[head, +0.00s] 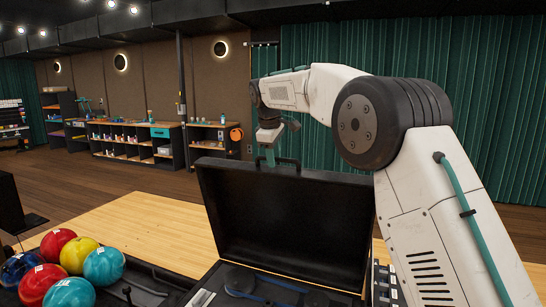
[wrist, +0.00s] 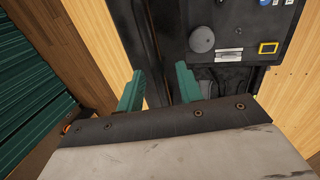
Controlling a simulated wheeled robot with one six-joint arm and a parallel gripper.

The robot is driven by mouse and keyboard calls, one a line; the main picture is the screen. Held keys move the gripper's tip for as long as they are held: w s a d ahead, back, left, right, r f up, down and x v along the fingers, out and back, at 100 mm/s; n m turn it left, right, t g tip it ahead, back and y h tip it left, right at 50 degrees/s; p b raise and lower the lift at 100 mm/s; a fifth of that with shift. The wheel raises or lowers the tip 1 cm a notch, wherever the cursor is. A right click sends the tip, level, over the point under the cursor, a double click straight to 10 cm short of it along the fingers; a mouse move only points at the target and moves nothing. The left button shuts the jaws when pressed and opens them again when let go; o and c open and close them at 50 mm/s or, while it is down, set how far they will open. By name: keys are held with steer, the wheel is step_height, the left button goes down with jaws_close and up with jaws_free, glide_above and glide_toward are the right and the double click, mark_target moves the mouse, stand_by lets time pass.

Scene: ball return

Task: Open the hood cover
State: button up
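The black hood cover (head: 285,215) stands raised, close to upright, above the open black housing in the head view. Its bar handle (head: 288,161) is on the top edge. My gripper (head: 270,160) is at the left part of that handle, pointing down. In the wrist view my gripper (wrist: 160,69) has its two teal fingers apart, with the dark cover (wrist: 146,35) seen nearly edge-on beyond the gap. The handle cannot be made out there, and I cannot tell whether a finger touches it.
The open housing interior (head: 250,284) shows dark parts and a blue strip. Several coloured balls (head: 70,256) sit at the lower left. A wooden lane (head: 150,226) lies behind. Shelves (head: 135,143) and green curtains (head: 480,110) are farther back.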

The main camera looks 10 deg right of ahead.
steer(key=shift+d, duration=0.3)
steer(key=shift+r, duration=0.2)
steer(key=v, duration=0.7)
steer(key=shift+a+r, duration=0.15)
